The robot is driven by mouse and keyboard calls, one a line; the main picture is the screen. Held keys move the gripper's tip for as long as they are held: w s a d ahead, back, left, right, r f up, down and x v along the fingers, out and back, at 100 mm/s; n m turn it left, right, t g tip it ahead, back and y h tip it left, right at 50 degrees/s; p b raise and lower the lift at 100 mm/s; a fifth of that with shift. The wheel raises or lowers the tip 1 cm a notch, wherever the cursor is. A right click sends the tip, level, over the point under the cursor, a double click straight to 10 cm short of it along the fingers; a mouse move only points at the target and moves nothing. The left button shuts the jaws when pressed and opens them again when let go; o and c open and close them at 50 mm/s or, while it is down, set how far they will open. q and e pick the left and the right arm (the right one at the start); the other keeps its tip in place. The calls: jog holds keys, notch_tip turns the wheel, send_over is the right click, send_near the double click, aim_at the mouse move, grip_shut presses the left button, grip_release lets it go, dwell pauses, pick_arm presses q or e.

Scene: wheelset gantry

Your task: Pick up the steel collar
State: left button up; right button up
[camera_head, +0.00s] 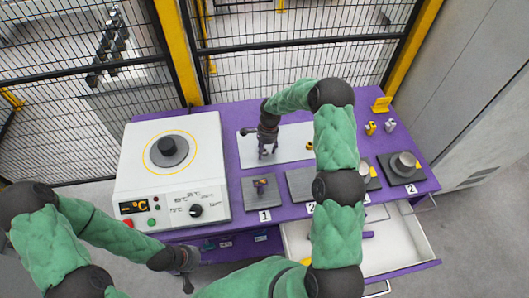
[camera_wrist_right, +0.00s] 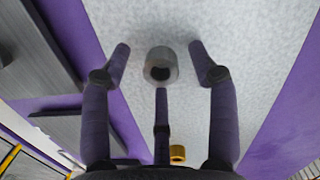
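A grey steel collar (camera_wrist_right: 161,66) with a dark bore sits on a pale speckled mat (camera_wrist_right: 245,60) in the right wrist view. My right gripper (camera_wrist_right: 160,58) is open, with its fingers spread on either side of the collar and not touching it. In the head view my right gripper (camera_head: 267,152) points down over the mat (camera_head: 288,133), and the collar is mostly hidden by the fingers. My left gripper (camera_head: 188,284) hangs in front of the purple table, away from the collar; its fingers are too small to read.
A brass collar (camera_wrist_right: 177,153) lies on the same mat. A heater (camera_head: 130,180) with a round plate stands at left. Numbered dark plates (camera_head: 262,191) line the table front; a steel part (camera_head: 403,163) sits at right. An open drawer (camera_head: 400,240) sticks out below.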

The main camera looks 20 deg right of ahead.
aim_at(264, 150)
grip_shut()
jog(key=shift+w+r, duration=0.1)
jog(key=shift+r, duration=0.4)
notch_tip(264, 150, up, 2)
jog(key=shift+r+p, duration=0.2)
jog(key=shift+p, duration=0.1)
jog(key=s+a+r+p, duration=0.1)
jog(key=s+a+r, duration=0.3)
jog(key=s+r, duration=0.5)
jog(key=s, duration=0.4)
jog(key=shift+s+r, duration=0.3)
